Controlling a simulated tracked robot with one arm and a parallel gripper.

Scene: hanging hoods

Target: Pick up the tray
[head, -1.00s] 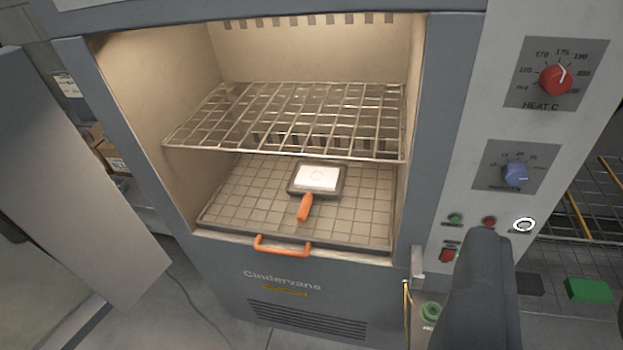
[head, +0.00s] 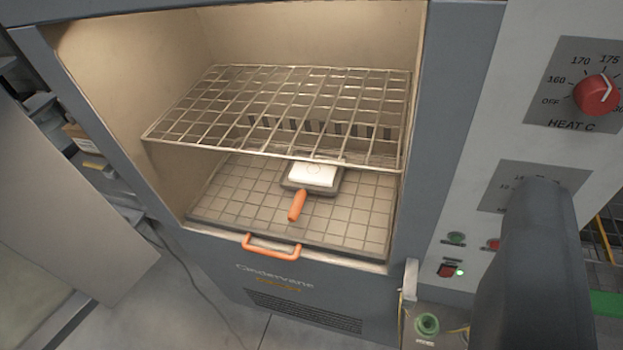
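A small dark tray (head: 326,188) with an orange stick handle (head: 297,205) sits on the gridded floor of the open oven. A white slab (head: 314,172) lies on it. The handle points toward the oven's front. The wire rack above partly covers the tray's far edge. A dark grey part of my gripper (head: 540,265) shows at the lower right, in front of the control panel. It is outside the oven, to the right of the tray and apart from it. Only one rounded piece shows, so its opening cannot be seen.
A wire rack (head: 290,110) spans the oven above the tray. An orange bar handle (head: 271,247) sits at the oven's front lower edge. The open door (head: 70,215) stands left. A red heat knob (head: 597,95) is on the right panel. The oven floor around the tray is clear.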

